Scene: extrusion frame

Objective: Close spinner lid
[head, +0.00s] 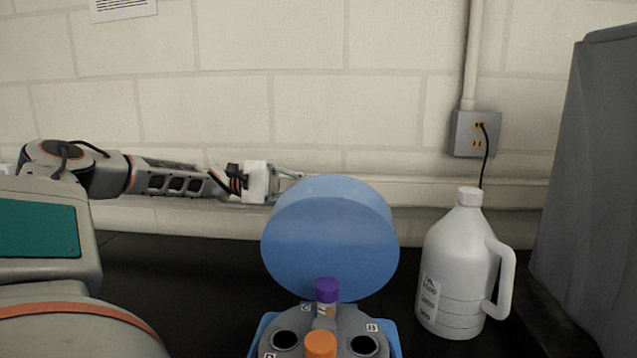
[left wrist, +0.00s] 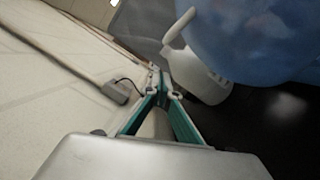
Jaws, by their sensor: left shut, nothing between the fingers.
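The spinner's round blue lid (head: 330,240) stands raised and open, roughly upright behind the rotor. The grey rotor (head: 330,346) sits in the blue spinner body (head: 392,338) below it. The rotor holds a purple-capped tube (head: 326,292) and an orange-capped tube (head: 320,345); two other holes look empty. My left gripper (head: 296,175) is behind the lid's upper left edge, its tips partly hidden there. In the left wrist view my left gripper (left wrist: 163,94) is shut and empty, with the blue lid (left wrist: 255,40) at upper right, apart from the fingers. My right gripper is not seen.
A white jug (head: 455,270) stands right of the spinner; it also shows in the left wrist view (left wrist: 195,72). A large grey box (head: 590,180) is at far right. A wall (head: 300,110) with an outlet (head: 474,134) lies close behind my left arm. Dark table (head: 190,270) is clear left of the spinner.

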